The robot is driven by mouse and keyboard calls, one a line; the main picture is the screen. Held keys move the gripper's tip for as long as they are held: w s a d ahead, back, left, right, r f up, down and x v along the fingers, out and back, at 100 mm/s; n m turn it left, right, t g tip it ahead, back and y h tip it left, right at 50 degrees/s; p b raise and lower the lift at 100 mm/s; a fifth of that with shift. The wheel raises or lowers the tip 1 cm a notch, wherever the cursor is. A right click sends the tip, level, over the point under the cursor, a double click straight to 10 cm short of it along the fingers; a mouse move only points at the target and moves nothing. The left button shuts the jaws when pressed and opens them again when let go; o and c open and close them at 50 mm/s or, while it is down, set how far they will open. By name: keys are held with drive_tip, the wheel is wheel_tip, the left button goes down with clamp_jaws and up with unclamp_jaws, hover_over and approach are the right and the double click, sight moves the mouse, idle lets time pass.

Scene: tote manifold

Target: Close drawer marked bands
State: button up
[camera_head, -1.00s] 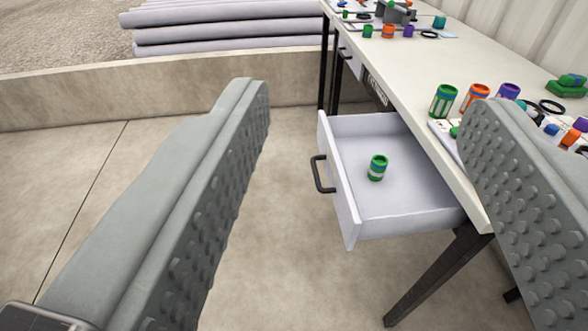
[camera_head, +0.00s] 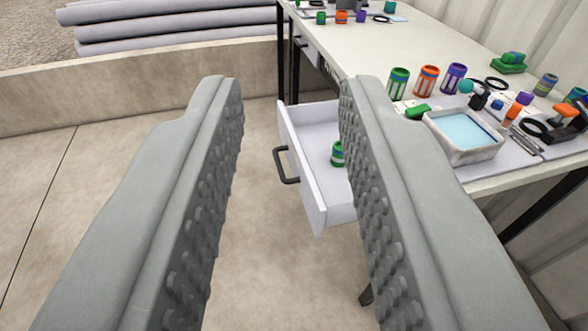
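A white drawer (camera_head: 304,180) is pulled out from under the table and stands open. Its black handle (camera_head: 284,166) is on the front panel, which faces left. A green banded cylinder (camera_head: 337,154) stands inside the drawer. No marking reading "bands" can be made out on it. My gripper (camera_head: 290,95) is open and empty, with its two grey studded fingers wide apart. The handle shows between the fingers, beyond them. The right finger covers the right part of the drawer.
The table (camera_head: 385,45) holds green, orange and purple cylinders, a tray of blue liquid (camera_head: 462,131), black rings and small tools. A second drawer (camera_head: 306,48) sits farther back under the table. A low concrete wall (camera_head: 130,84) and grey pipes (camera_head: 170,27) lie behind. The floor at left is clear.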

drive_tip(key=w+f+n+g, duration=0.1)
drive_tip(key=w+f, duration=0.1)
drive_tip(key=w+a+f+n+g, duration=0.1)
drive_tip(key=w+f, duration=0.1)
drive_tip(key=w+a+f+n+g, duration=0.1)
drive_tip(key=w+f+n, duration=0.1)
drive_tip(key=w, duration=0.1)
drive_tip(key=shift+a+f+g, duration=0.1)
drive_tip(key=shift+f+g, duration=0.15)
drive_tip(key=shift+g, duration=0.05)
clamp_jaws()
drive_tip(key=w+a+f+n+g+h, duration=0.2)
drive_tip(key=w+f+n+g, duration=0.3)
drive_tip(key=f, duration=0.4)
drive_tip(key=w+a+f+n+g+h, duration=0.25)
drive_tip(key=w+f+n, duration=0.3)
drive_tip(key=f, duration=0.35)
drive_tip(key=n+g+h, duration=0.4)
drive_tip(key=n+h, duration=0.1)
drive_tip(key=n, duration=0.1)
approach(309, 206)
wheel_tip(309, 206, down, 4)
drive_tip(key=d, duration=0.3)
drive_tip(key=shift+w+d, duration=0.1)
drive_tip(key=shift+w, duration=0.25)
drive_tip(key=shift+w+d, duration=0.15)
drive_tip(key=shift+d, duration=0.4)
